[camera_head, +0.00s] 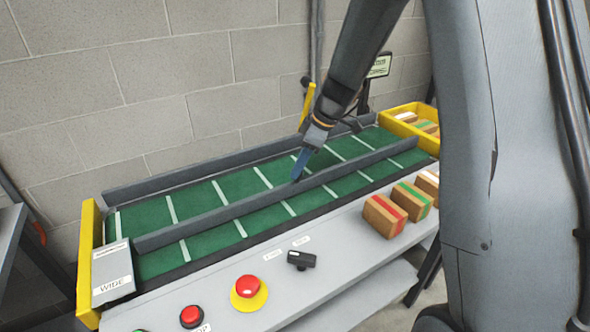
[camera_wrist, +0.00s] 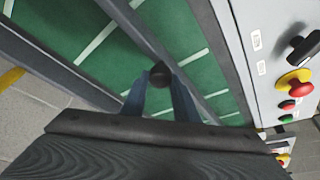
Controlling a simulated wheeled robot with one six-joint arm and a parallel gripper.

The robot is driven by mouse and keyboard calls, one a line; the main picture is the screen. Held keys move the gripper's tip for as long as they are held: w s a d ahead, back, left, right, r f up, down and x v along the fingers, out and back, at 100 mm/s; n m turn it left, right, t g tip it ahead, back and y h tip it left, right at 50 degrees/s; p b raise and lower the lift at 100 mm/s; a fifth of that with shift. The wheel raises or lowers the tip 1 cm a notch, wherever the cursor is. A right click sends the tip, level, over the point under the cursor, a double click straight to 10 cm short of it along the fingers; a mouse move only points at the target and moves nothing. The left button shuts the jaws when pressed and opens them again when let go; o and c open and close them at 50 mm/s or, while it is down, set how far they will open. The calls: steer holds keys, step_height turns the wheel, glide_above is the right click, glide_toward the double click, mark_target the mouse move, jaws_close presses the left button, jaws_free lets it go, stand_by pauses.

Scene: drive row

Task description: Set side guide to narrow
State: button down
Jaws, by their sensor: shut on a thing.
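The side guide (camera_head: 215,217) is a long grey rail lying lengthwise over the green belt (camera_head: 190,203). Belt shows on both sides of it. My gripper (camera_head: 297,175) reaches down to the guide at about its middle. In the wrist view the blue fingers (camera_wrist: 160,95) are shut on a round black knob (camera_wrist: 160,73) at the guide rail (camera_wrist: 182,75). The knob is hidden behind the fingers in the head view. A grey plate (camera_head: 112,262) at the belt's left end carries a label reading WIDE (camera_head: 112,285).
A fixed grey rail (camera_head: 200,172) runs along the belt's back edge. The front ledge holds a black switch (camera_head: 301,260), a red emergency button (camera_head: 247,286), a smaller red button (camera_head: 191,316) and several striped boxes (camera_head: 384,215). A yellow bin (camera_head: 405,109) stands at the far right end.

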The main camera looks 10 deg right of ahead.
steer(key=shift+w+r, duration=0.1)
steer(key=shift+w, duration=0.1)
steer(key=c, duration=1.4)
jaws_free()
steer(key=shift+w+a, duration=0.1)
steer(key=b+v, duration=0.1)
steer(key=v, duration=0.6)
steer(key=shift+r, duration=0.3)
steer(key=shift+s, duration=0.2)
steer(key=s+d+f+m+h, duration=0.1)
steer(key=s+m, duration=0.3)
steer(key=s, duration=0.4)
steer(key=s+f+m+g+h, duration=0.1)
steer(key=s+f+m, duration=0.2)
steer(key=s, duration=0.5)
steer(key=s+d+f+m+h, duration=0.1)
steer(key=s+f+m+h, duration=0.1)
steer(key=s+m, duration=0.4)
steer(key=s+f, duration=0.1)
steer(key=s, duration=0.2)
steer(key=shift+d, duration=0.35)
